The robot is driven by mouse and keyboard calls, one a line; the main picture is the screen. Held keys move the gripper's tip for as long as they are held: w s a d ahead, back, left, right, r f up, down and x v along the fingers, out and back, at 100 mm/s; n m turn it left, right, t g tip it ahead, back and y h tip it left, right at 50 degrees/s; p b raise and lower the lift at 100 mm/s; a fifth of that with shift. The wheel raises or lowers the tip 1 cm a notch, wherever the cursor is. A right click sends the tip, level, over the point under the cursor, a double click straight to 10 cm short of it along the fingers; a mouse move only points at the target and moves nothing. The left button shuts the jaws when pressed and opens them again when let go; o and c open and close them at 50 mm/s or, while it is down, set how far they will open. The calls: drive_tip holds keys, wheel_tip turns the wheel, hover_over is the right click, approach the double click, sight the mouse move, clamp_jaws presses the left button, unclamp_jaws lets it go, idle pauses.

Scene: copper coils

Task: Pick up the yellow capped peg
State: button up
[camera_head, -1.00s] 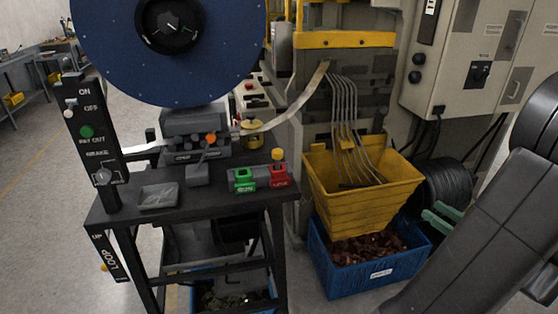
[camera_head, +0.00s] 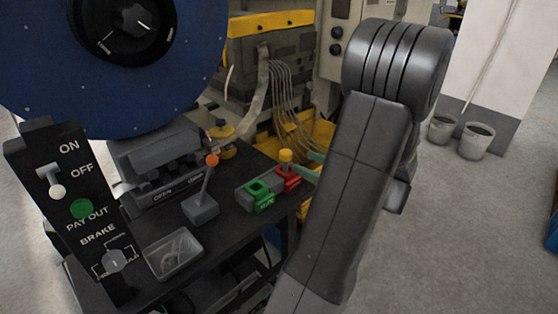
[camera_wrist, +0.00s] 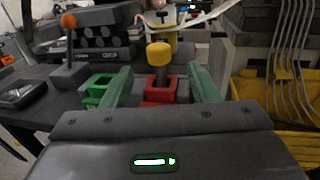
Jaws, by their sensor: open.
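The yellow capped peg (camera_head: 286,156) stands upright in the red holder (camera_head: 290,178) on the dark bench. In the wrist view the yellow cap (camera_wrist: 159,48) tops a dark shaft that goes down into the red holder (camera_wrist: 160,92). My gripper (camera_wrist: 160,70) is open, with one green finger to the left of the peg and one to the right, and nothing held. In the head view my gripper (camera_head: 311,166) is just right of the peg, partly hidden behind my arm.
The green holder (camera_head: 260,194) stands left of the red one. A lever with an orange knob (camera_head: 211,160), a small tray (camera_head: 174,253) and a switch panel (camera_head: 78,209) are farther left. A large blue reel (camera_head: 60,60) hangs above. A yellow bin (camera_head: 322,130) stands behind.

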sight(286, 155)
drive_tip(key=shift+x, duration=1.2)
drive_tip(key=shift+p+x, duration=0.95)
drive_tip(key=shift+x, duration=1.7)
drive_tip(key=shift+s, duration=0.1)
drive_tip(key=shift+c, duration=0.4)
drive_tip(key=c, duration=0.9)
